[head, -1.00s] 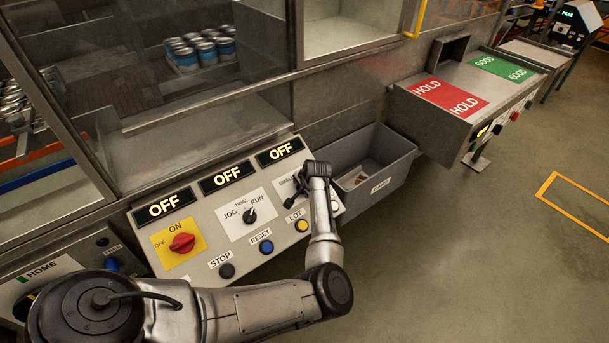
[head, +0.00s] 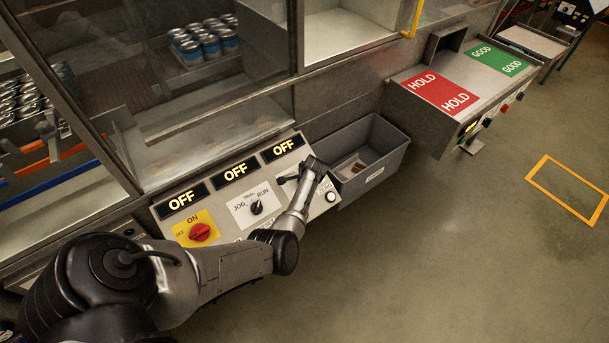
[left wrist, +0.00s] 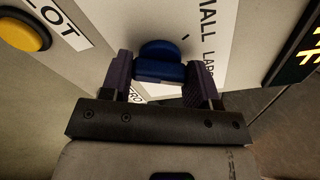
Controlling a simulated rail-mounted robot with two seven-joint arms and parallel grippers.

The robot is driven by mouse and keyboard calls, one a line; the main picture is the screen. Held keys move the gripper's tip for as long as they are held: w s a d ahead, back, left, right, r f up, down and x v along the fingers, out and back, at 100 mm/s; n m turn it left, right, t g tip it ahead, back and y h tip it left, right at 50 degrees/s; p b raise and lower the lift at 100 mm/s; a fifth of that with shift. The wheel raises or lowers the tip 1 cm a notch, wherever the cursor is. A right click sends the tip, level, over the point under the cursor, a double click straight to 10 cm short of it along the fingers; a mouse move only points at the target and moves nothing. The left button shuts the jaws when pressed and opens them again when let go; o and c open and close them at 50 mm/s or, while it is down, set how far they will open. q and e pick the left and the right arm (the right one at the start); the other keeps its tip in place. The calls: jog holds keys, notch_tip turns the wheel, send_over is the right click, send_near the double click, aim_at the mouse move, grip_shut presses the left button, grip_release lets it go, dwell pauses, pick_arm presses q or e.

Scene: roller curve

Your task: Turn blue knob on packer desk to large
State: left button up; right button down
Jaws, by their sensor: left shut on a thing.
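The blue knob (left wrist: 160,62) shows in the left wrist view on the pale desk panel, beside a label reading SMALL and LARGE (left wrist: 208,45). My left gripper (left wrist: 160,78) has one finger on each side of the knob and is shut on it. In the head view my left gripper (head: 292,180) is at the right part of the packer desk panel (head: 228,212), and my arm hides the knob there. I cannot tell exactly which label the knob points at. My right gripper is in neither view.
The panel also carries a red switch (head: 199,232), a black JOG/TRIAL/RUN selector (head: 257,208), a white button (head: 331,197) and three OFF displays. A yellow button (left wrist: 22,33) is near my left gripper. A grey bin (head: 372,160) stands right of the panel. Open floor lies in front.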

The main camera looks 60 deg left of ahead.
pick_arm(q)
jog(key=shift+m, duration=0.3)
dwell(0.4)
jog(key=o, duration=0.9)
jog(key=shift+d+r+p, duration=0.2)
jog(key=shift+r+p, duration=0.25)
jog(key=shift+r, duration=0.1)
jog(key=p+v, duration=0.2)
jog(key=v, duration=1)
jog(key=shift+d+r, duration=0.25)
